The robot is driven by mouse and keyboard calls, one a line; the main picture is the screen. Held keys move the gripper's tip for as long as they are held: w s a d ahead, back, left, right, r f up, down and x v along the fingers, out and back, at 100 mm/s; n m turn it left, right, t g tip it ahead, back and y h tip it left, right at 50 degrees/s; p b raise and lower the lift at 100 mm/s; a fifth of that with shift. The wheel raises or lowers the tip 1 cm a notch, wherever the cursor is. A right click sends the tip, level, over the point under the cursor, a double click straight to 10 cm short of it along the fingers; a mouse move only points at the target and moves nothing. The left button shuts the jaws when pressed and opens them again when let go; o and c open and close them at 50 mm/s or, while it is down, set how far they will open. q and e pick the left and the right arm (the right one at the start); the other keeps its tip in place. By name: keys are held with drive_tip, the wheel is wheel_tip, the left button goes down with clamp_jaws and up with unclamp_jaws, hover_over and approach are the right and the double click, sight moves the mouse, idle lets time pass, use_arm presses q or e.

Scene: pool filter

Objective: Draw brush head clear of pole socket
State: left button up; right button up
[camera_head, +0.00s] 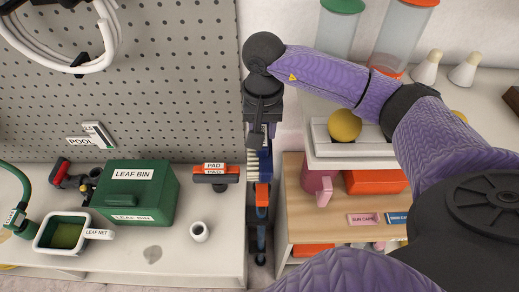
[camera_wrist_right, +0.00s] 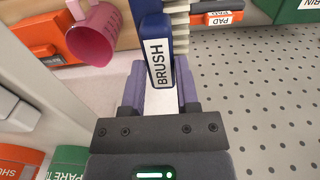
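The brush head (camera_head: 265,163) is blue with pale bristles along one side. In the right wrist view its "BRUSH" label (camera_wrist_right: 159,62) faces the camera. My right gripper (camera_head: 260,140) has reached down to it at the right end of the pegboard. In the wrist view its two purple fingers lie against both sides of the brush body, with no clear gap. The pole (camera_head: 261,232) hangs below the brush head, with an orange collar (camera_head: 262,194) near its top. The socket joint itself is hard to make out, so I cannot tell whether head and pole are apart. My left gripper is out of view.
The pad (camera_head: 215,178) and green leaf bin (camera_head: 135,192) stand on the left counter. A shelf unit stands close on the right, with a yellow ball (camera_head: 344,125) on top and a pink jug (camera_head: 318,187) inside. The jug shows near my gripper in the wrist view (camera_wrist_right: 92,38).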

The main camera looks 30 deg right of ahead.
clamp_jaws()
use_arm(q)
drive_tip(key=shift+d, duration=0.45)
use_arm(e)
drive_tip(key=shift+r, duration=0.1)
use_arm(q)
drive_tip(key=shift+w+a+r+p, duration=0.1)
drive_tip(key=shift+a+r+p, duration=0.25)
use_arm(e)
drive_tip(key=shift+r, duration=0.55)
drive_tip(key=shift+r+p, duration=0.45)
drive_tip(key=shift+r, duration=0.15)
wheel_tip(320, 180, up, 2)
drive_tip(key=shift+r+p, duration=0.1)
drive_tip(key=shift+p, duration=0.65)
drive_tip(key=shift+r+p, duration=0.8)
drive_tip(key=shift+r, duration=0.4)
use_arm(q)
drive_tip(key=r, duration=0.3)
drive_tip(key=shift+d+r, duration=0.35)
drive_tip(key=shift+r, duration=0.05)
